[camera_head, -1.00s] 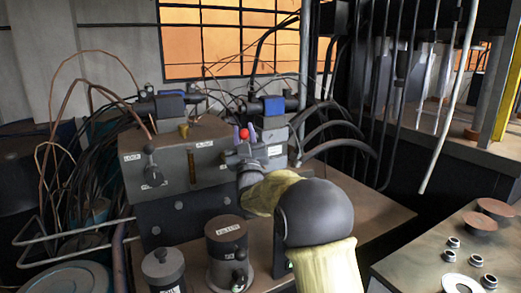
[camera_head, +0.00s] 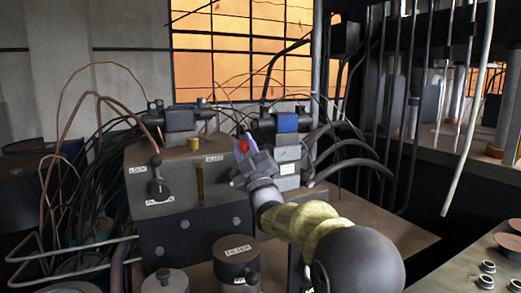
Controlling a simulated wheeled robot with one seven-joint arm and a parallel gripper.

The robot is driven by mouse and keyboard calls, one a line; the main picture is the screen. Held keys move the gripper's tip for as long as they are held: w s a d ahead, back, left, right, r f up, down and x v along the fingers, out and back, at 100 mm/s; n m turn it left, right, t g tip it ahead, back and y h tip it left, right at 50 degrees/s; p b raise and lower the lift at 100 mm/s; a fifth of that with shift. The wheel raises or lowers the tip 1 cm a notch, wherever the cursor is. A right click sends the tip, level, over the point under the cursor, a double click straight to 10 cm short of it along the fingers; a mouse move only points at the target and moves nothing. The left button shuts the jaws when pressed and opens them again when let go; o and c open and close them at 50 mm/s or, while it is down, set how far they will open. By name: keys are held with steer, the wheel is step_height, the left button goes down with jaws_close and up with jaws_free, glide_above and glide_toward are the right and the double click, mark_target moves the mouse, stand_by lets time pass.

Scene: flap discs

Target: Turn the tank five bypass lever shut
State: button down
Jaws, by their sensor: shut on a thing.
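A red ball knob (camera_head: 243,146) shows above the right part of the grey block's top. I take it for the bypass lever's knob, but I cannot read a tank number. My gripper (camera_head: 243,149), with pale purple fingers, is shut on the red-knobbed lever, one finger on each side of the knob. My wrist and yellow-sleeved arm reach in from the lower right and hide the lever's lower part and pivot. The grey valve block (camera_head: 145,215) carries labels that seem to read LOCK and BLEED.
A black-knobbed lever (camera_head: 157,178) stands on the block's left front. Two blue-banded valves (camera_head: 180,119) sit behind, with hoses curving right. A labelled round canister (camera_head: 237,258) stands in front. A bench with metal rings (camera_head: 487,266) is at lower right.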

steer(key=shift+w+f, duration=0.15)
steer(key=shift+f, duration=0.3)
steer(key=shift+w+d, duration=0.1)
steer(key=c, duration=1.1)
jaws_free()
steer(key=shift+w, duration=0.1)
steer(key=shift+s+a+r, duration=0.2)
steer(key=shift+s, duration=0.1)
steer(key=shift+w+d+r, duration=0.1)
steer(key=shift+r, duration=0.2)
steer(key=r, duration=0.2)
steer(key=r+p, duration=0.1)
steer(key=r, duration=0.2)
steer(key=r+p, duration=0.1)
steer(key=r, duration=0.2)
steer(key=shift+a+r, duration=0.1)
steer(key=shift+a, duration=0.15)
steer(key=shift+s+r+p, duration=0.2)
steer(key=shift+r+p, duration=0.15)
steer(key=shift+r, duration=0.25)
steer(key=shift+w+d, duration=0.1)
